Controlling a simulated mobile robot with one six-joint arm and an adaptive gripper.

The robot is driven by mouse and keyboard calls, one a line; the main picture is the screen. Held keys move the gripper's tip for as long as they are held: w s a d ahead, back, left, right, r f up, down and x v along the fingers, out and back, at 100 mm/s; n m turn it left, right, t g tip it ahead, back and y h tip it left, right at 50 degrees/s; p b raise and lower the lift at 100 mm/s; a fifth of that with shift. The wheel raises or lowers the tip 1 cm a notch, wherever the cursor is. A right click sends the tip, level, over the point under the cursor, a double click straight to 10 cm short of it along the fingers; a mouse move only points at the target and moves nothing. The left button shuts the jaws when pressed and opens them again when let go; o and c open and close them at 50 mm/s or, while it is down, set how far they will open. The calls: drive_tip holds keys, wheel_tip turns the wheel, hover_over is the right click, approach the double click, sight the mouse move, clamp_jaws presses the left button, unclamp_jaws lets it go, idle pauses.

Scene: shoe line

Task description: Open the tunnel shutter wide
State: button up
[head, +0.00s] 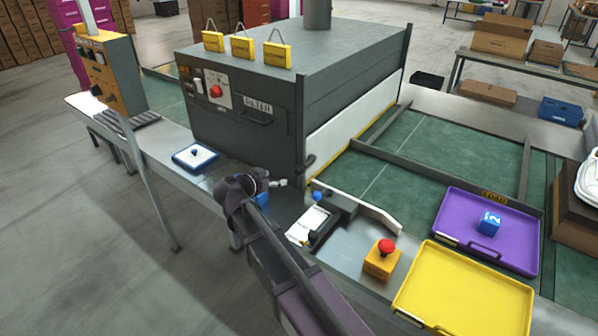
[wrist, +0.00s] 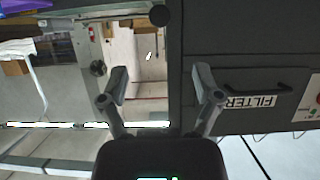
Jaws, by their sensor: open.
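The tunnel (head: 340,75) is a large dark grey box over the line. Its shutter (head: 352,112) is a white panel with a yellow lower edge on the right-hand face, reaching down close to the green belt. A dark handle (head: 307,163) sticks out at the near lower corner of that face. My gripper (head: 280,183) is just in front of the tunnel's near corner, left of and below the handle in the picture. In the wrist view my gripper (wrist: 163,90) has its fingers apart with nothing between them. The tunnel's FILTER panel (wrist: 255,75) is at the right.
A clipboard (head: 312,225), an orange box with a red button (head: 382,258), a yellow tray (head: 465,295) and a purple tray (head: 460,220) with a blue cube (head: 489,224) lie right of my arm. A white-and-blue tray (head: 195,157) lies to the left.

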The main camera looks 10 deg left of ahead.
sight(297, 171)
drive_tip(key=b+x, duration=0.5)
drive_tip(key=x, duration=0.8)
drive_tip(key=shift+w+d+f, duration=0.15)
drive_tip(key=shift+w+f, duration=0.05)
drive_tip(key=shift+f, duration=0.05)
clamp_jaws()
